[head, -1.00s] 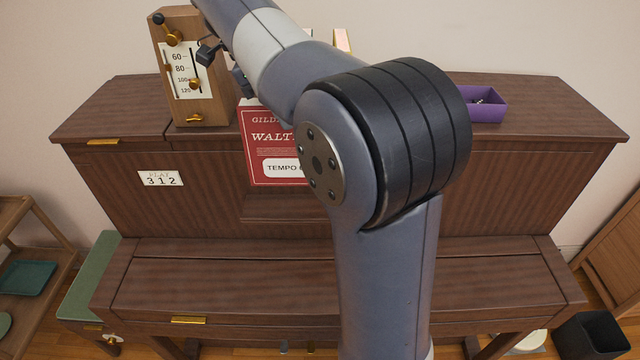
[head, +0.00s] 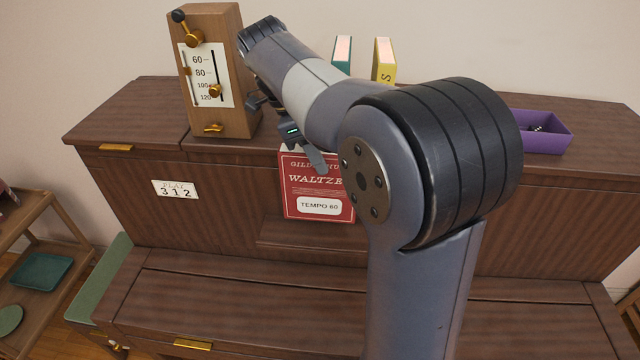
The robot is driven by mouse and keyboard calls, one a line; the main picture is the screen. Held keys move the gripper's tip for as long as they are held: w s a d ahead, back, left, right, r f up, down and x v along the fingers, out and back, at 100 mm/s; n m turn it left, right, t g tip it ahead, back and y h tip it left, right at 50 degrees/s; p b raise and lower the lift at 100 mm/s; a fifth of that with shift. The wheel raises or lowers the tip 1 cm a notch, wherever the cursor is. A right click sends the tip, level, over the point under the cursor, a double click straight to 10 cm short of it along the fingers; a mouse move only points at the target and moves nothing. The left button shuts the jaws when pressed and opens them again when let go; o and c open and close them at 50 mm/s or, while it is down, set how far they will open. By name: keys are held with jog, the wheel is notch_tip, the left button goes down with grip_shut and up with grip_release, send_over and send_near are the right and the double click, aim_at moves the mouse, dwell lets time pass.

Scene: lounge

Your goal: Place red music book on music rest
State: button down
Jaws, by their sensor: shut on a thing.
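The red music book (head: 316,207), with "WALTZES" and "TEMPO 60" on its cover, stands nearly upright before the piano's front panel. My gripper (head: 312,158) is at its top edge, shut on it; the arm hides much of the gripper and the book's right edge. The music rest (head: 310,232) is a brown wooden ledge just below the book. The book's lower edge is at the ledge in the picture; I cannot tell whether it touches.
A wooden metronome (head: 232,80) stands on the piano top left of my arm. A green book (head: 342,55), a yellow book (head: 383,62) and a purple box (head: 541,131) are also up there. A "PLAY 312" card (head: 175,189) is on the front panel. The closed keyboard lid (head: 250,300) is clear.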

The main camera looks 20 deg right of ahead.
aim_at(319, 182)
jog(key=shift+f, duration=3.35)
jog(key=shift+f, duration=0.15)
jog(key=c, duration=1.4)
grip_release()
jog(key=shift+o, duration=0.2)
jog(key=v, duration=1.2)
jog(key=shift+b, duration=0.3)
